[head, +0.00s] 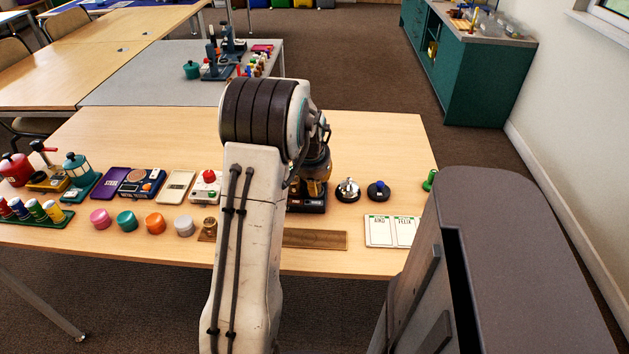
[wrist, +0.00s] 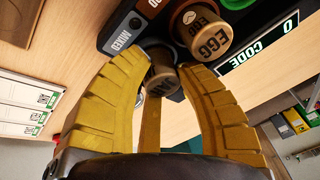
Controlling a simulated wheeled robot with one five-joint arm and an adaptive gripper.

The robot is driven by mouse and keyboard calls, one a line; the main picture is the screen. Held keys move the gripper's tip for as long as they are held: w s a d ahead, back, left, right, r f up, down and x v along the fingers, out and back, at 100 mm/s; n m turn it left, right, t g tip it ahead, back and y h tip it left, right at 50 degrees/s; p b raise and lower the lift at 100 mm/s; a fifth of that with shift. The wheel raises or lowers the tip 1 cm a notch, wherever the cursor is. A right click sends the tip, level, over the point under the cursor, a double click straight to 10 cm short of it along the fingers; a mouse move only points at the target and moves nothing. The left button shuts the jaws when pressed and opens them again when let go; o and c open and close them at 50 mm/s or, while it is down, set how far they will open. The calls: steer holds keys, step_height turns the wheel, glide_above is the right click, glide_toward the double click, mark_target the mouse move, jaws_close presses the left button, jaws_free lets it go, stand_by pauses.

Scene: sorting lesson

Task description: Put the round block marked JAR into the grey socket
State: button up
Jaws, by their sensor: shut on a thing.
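The round wooden block marked JAR (wrist: 163,84) is between the yellow fingers of my gripper (wrist: 160,68), which is shut on it. Its lettering is partly hidden and dim. The block is at the edge of a dark panel (wrist: 122,40); I cannot tell whether it is in a socket or just above one. A round block marked EGG (wrist: 207,38) stands on the panel beside it. In the head view my gripper (head: 316,170) is over the dark device (head: 308,201), mostly hidden behind my arm. The grey socket cannot be clearly made out.
Pink, teal, orange and white round pieces (head: 126,221) stand left of my arm. A wooden strip (head: 314,239) lies in front of the device. Name cards (head: 391,231), a bell (head: 347,189) and a blue-topped button (head: 378,191) are to the right.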

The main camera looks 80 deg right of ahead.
steer(key=shift+f, duration=0.15)
steer(key=o, duration=0.6)
steer(key=shift+c, duration=0.2)
steer(key=p+v, duration=0.5)
steer(key=v, duration=0.6)
steer(key=shift+p, duration=0.3)
stand_by(0.3)
step_height(320, 180, up, 6)
steer(key=p, duration=0.4)
steer(key=shift+p, duration=0.3)
stand_by(0.9)
